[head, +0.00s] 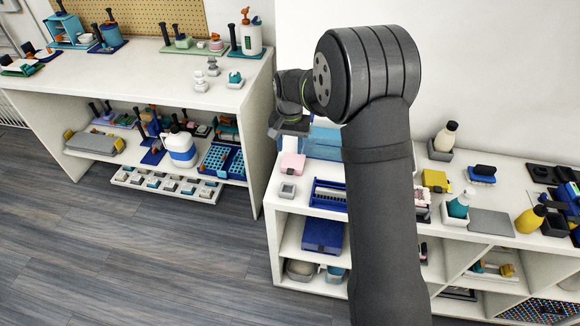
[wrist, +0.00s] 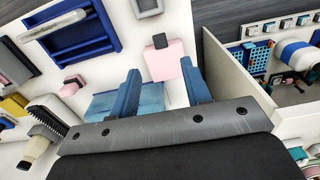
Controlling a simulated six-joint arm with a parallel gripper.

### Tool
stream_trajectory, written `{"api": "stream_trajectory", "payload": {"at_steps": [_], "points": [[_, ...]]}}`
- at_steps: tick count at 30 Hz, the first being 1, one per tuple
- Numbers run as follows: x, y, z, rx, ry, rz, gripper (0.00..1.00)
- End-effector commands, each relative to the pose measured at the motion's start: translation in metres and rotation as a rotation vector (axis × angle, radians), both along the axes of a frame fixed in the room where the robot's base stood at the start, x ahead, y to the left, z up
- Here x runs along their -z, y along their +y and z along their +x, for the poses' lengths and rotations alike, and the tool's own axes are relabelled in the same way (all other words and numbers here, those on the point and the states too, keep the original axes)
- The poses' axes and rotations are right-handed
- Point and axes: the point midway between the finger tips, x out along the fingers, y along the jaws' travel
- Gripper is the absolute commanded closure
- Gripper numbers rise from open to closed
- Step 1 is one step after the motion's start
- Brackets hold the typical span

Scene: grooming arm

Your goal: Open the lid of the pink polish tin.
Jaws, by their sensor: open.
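The pink box-shaped tin (head: 292,163) stands on the white shelf top, left of my arm. In the wrist view the tin (wrist: 168,62) shows a flat pink face with a dark block (wrist: 160,41) at its far edge; its lid looks closed. My gripper (wrist: 160,68) is open and empty. Its two blue fingers point towards the tin, one on each side in the picture, with a gap left to it. In the head view my gripper (head: 291,127) hangs above and behind the tin, its fingers mostly hidden.
A blue rack (head: 329,194) is to the right. Another small pink item with a dark red top (wrist: 72,86) lies left in the wrist view. Floor lies left of the shelf.

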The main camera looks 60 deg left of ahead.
Motion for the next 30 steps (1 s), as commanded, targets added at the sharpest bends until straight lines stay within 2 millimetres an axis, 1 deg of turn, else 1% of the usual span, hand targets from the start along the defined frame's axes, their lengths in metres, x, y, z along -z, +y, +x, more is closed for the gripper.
{"api": "stream_trajectory", "payload": {"at_steps": [1, 6, 9, 13, 18, 26, 27, 29, 30], "points": [[0.013, -0.001, 0.0, 0.0, 0.001, -0.004, 0.56], [0.049, -0.001, 0.0, 0.0, 0.001, -0.003, 0.56], [0.067, -0.001, 0.0, 0.0, 0.001, -0.002, 0.56], [0.085, -0.001, 0.0, 0.0, 0.001, -0.001, 0.56], [0.095, 0.0, 0.0, 0.0, 0.0, 0.001, 0.56], [0.097, 0.0, 0.0, 0.0, 0.0, 0.001, 0.56], [0.097, 0.0, 0.0, 0.0, 0.0, 0.001, 0.58], [0.096, 0.0, 0.0, 0.0, 0.0, 0.001, 0.7], [0.096, 0.0, 0.0, 0.0, 0.0, 0.001, 0.78]]}}
